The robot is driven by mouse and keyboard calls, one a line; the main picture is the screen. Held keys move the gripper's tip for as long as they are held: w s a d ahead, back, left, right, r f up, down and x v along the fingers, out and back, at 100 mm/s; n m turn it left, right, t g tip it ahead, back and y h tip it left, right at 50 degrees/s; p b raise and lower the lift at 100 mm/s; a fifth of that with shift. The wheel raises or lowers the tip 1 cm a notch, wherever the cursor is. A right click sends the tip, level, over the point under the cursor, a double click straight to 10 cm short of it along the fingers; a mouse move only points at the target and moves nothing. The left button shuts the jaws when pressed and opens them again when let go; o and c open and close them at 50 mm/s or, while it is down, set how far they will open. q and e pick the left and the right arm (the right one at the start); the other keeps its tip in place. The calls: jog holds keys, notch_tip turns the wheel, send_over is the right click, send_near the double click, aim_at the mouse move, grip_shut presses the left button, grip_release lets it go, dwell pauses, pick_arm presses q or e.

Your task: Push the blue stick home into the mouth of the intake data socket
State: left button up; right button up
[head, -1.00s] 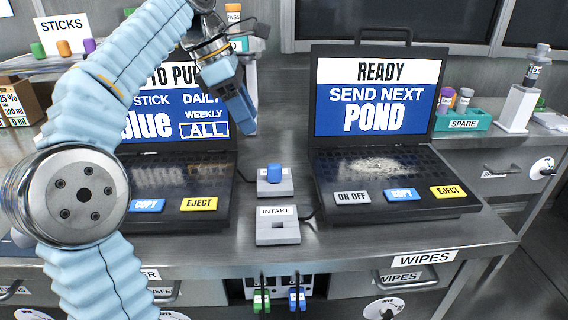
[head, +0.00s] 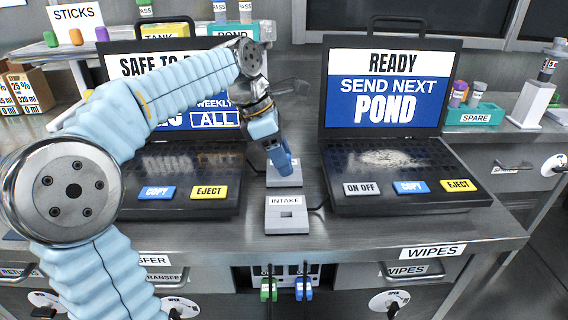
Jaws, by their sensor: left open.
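The intake data socket (head: 287,224) is a small grey block labelled INTAKE, lying on the bench between the two laptops. Its dark mouth is empty. Behind it sits a second grey block (head: 284,181). My left gripper (head: 281,166) points down right over this rear block, with its fingers open. The blue stick stood in the rear block a second ago; now the blue gripper fingers cover that spot and I cannot make the stick out separately. My right gripper is out of view.
The right laptop (head: 390,190) reads SEND NEXT POND, and the left laptop (head: 180,205) is partly behind my left arm. Coloured sticks (head: 76,37) stand on the shelf at back left. A teal SPARE rack (head: 475,117) stands at right. The bench front near the intake socket is clear.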

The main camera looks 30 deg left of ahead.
pick_arm(q)
jog(key=c, duration=0.9)
grip_shut()
